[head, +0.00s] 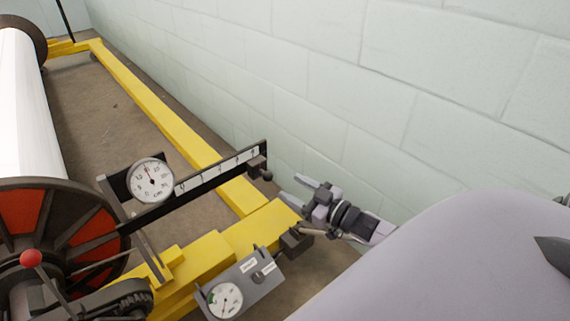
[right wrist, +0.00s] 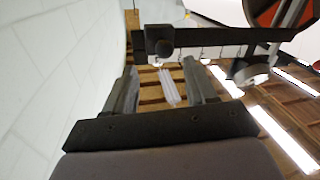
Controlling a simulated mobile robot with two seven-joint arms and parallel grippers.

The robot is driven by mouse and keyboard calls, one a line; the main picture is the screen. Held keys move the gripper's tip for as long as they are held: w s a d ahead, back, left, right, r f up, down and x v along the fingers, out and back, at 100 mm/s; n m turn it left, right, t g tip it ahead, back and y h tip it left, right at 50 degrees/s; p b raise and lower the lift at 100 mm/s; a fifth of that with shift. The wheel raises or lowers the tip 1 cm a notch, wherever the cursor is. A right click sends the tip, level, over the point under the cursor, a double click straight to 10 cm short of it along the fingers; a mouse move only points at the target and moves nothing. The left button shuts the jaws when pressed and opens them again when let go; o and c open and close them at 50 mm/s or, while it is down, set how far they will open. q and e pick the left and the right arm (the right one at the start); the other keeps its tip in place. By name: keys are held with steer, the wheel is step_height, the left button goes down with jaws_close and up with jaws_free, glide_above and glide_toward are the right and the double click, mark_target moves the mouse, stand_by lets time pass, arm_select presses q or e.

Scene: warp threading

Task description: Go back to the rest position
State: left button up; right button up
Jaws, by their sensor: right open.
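My right gripper (head: 305,193) is open and empty in the head view, beside the pale block wall and just right of the end of a dark scale beam. Its two fingers also show in the right wrist view (right wrist: 163,92), spread apart with nothing between them. The dark scale beam (head: 215,182) carries a white marked strip and a dark block (head: 257,167) at its right end. That block also shows in the right wrist view (right wrist: 159,41), beyond the fingertips and apart from them. My left gripper is not in view.
A yellow frame (head: 150,103) runs along the wall (head: 390,80). A white roll (head: 22,110) with a red and black wheel (head: 90,220) stands at left. A round dial (head: 151,179) sits on the beam, and a grey gauge box (head: 243,284) is below my right gripper.

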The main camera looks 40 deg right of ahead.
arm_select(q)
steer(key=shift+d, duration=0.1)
arm_select(e)
steer(key=s+a+f+m+g+h, duration=0.2)
steer(key=s+a+g, duration=0.3)
steer(key=s+a, duration=0.15)
steer(key=s+a+f+m+g+h, duration=0.1)
steer(key=s+a+f+g+h, duration=0.15)
steer(key=s+a+g, duration=0.45)
steer(key=s+a+r+g, duration=0.2)
steer(key=s+r, duration=0.1)
steer(key=s, duration=0.8)
steer(key=w+a+f+n+t+y, duration=0.1)
steer(key=w+a+f+t+y, duration=0.35)
steer(key=w+t, duration=0.3)
arm_select(q)
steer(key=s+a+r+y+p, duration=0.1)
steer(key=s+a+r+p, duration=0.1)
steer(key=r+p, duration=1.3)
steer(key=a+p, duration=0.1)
steer(key=p, duration=0.5)
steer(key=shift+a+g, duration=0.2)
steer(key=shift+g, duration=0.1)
arm_select(e)
step_height(320, 180, up, 16)
steer(key=s+d+h, duration=0.1)
steer(key=d, duration=0.1)
steer(key=shift+g+h, duration=0.35)
steer(key=shift+h, duration=0.05)
